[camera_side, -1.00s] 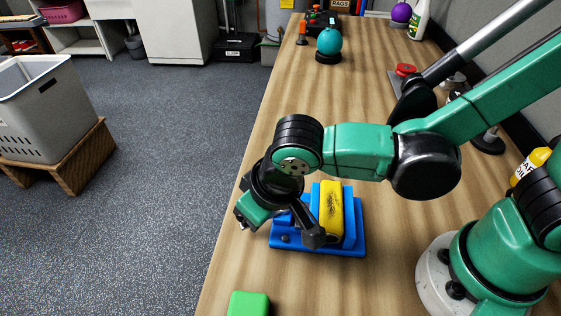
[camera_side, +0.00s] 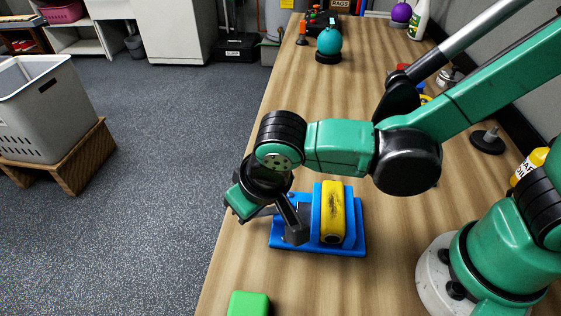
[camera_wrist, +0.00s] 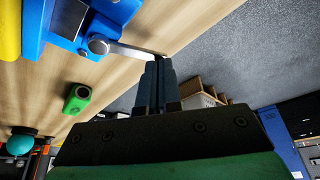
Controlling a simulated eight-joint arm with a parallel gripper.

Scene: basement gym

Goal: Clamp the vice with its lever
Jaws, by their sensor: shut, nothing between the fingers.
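The blue vice (camera_side: 345,250) sits on the table near its left edge, with a yellow block (camera_side: 332,222) standing in it. In the wrist view the blue vice body (camera_wrist: 68,18) is at the upper left, the yellow block (camera_wrist: 8,30) partly cut off. The grey metal lever (camera_wrist: 132,49) runs right from its round pivot. My gripper (camera_wrist: 158,66) is shut and empty; its fingertips are at the lever's free end. Whether they touch it I cannot tell. In the side view my gripper's green hand (camera_side: 242,204) is left of the vice, fingertips hidden.
A green block (camera_side: 248,304) lies at the near table edge. Another green object (camera_wrist: 78,98) lies beyond the vice in the wrist view. A teal ball (camera_side: 329,41) stands farther back. The table's left edge drops to a grey floor (camera_side: 150,220).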

